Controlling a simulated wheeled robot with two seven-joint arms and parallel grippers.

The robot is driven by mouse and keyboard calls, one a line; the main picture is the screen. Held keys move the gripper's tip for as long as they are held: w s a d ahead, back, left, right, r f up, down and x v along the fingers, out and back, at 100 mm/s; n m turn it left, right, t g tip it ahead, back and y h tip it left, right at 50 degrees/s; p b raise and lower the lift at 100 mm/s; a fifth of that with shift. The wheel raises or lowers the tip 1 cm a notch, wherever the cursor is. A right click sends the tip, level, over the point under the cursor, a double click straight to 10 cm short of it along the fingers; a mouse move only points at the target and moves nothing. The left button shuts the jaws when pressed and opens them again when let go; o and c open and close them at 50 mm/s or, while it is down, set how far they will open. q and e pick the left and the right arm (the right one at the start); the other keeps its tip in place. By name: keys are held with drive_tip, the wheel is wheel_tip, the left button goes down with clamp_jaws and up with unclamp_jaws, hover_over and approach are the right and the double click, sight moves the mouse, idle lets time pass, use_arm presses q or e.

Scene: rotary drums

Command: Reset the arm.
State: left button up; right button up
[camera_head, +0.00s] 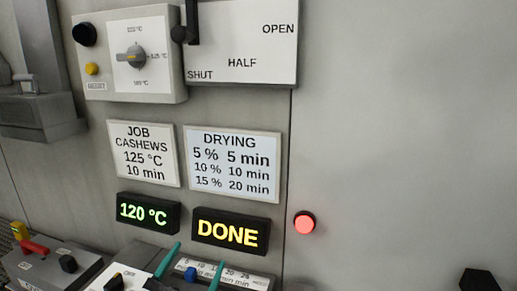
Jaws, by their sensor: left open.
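My left gripper (191,266) shows at the bottom edge as two teal fingers standing apart, open. It is in front of a panel with a timer scale (235,277). A blue knob or button (190,273) shows between the fingers; I cannot tell whether they touch it. The rest of the left arm is mostly out of view. My right gripper is not seen.
A lit display (148,212) reads 120 °C and another (231,231) reads DONE. A red round light or button (304,222) is right of them. A dial box (130,55) and a black lever on a SHUT/HALF/OPEN plate (245,45) are above. The right wall is bare.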

use_arm(q)
drive_tip(key=s+a+f+n+g+y, duration=0.3)
drive_tip(key=a+f+g+y, duration=0.1)
drive_tip(key=f, duration=0.5)
drive_tip(key=s+a+f+n+g+y, duration=0.2)
drive_tip(key=s+a+f+g+y, duration=0.15)
drive_tip(key=f, duration=0.45)
drive_tip(key=s+a+f+g+h, duration=0.1)
drive_tip(key=s+f+g, duration=0.45)
drive_tip(key=s, duration=0.25)
drive_tip(key=s+f+g, duration=0.4)
drive_tip(key=s+f, duration=0.2)
drive_tip(key=s, duration=0.3)
wheel_tip(320, 180, down, 32)
drive_tip(key=g+b, duration=0.1)
drive_tip(key=b, duration=0.5)
drive_tip(key=s+a+f+g+b, duration=0.1)
drive_tip(key=s+a+f+b, duration=0.2)
drive_tip(key=s+f, duration=1.4)
wheel_tip(320, 180, down, 3)
drive_tip(key=shift+r+b, duration=0.15)
drive_tip(key=shift+b, duration=0.35)
drive_tip(key=shift+a, duration=0.1)
